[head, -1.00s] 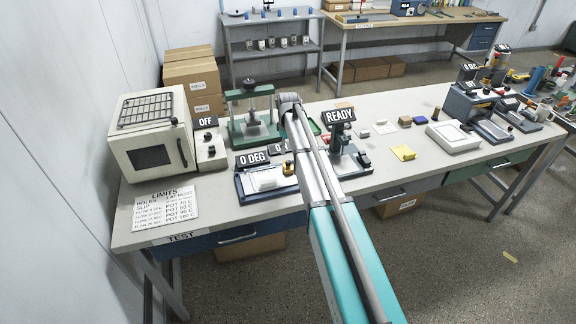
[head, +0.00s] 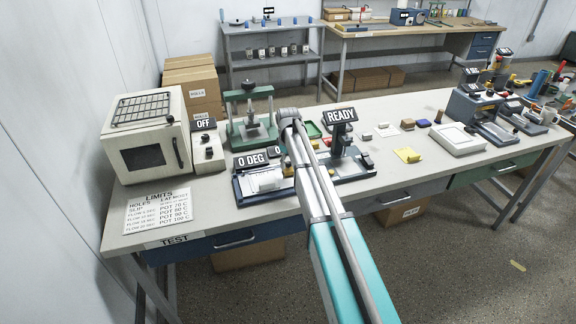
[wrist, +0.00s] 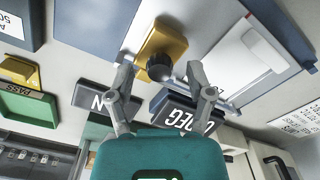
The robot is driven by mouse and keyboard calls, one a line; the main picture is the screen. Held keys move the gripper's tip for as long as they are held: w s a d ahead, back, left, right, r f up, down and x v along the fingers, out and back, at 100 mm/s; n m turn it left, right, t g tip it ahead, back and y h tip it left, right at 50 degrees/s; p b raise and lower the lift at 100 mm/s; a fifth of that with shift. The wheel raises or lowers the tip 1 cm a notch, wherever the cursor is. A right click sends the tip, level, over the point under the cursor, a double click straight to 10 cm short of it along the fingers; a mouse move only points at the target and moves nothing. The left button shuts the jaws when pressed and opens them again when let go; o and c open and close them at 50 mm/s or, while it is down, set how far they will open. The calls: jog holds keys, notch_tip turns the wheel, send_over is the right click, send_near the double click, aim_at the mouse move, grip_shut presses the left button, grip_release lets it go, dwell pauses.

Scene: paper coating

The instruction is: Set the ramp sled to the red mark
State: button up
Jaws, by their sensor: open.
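I cannot tell which part is the sled. My arm hides the gripper in the head view.
A READY stand (head: 341,140) is just right of my arm. A green press (head: 250,121), a switch box reading OFF (head: 206,150) and an oven (head: 147,150) stand to the left. A limits sheet (head: 157,210) lies at the front left. The front edge right of my arm is mostly clear.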

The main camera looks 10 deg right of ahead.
jog(key=shift+f, duration=0.1)
jog(key=shift+c, duration=0.2)
grip_shut()
